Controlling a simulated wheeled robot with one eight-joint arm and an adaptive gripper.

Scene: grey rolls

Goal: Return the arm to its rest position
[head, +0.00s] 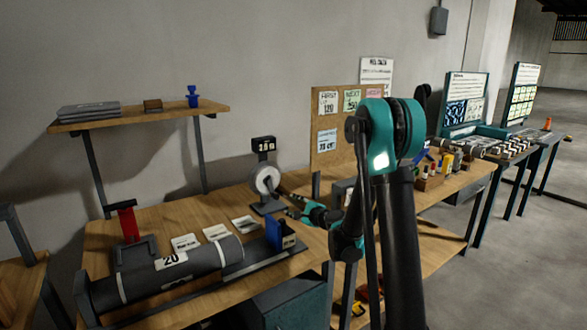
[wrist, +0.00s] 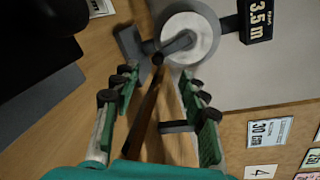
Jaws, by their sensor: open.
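My gripper (head: 288,202) reaches over the wooden bench from the right in the head view. In the wrist view its two green fingers with dark tips (wrist: 160,92) are spread apart with nothing held between them. Just beyond them stands a grey stand with a white disc (wrist: 190,38) and a dark crank, also in the head view (head: 266,180). The crank's knob (wrist: 158,59) lies ahead of the gap between the fingertips. My arm is bent, with its elbow raised high at the right of the head view.
A large grey roll (head: 170,270) lies in a cradle at the bench front, beside a blue block (head: 280,235). A red-handled tool (head: 127,222) stands left. A pin board (head: 333,150) rises behind my arm. A shelf (head: 140,117) hangs on the wall. Open floor lies right.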

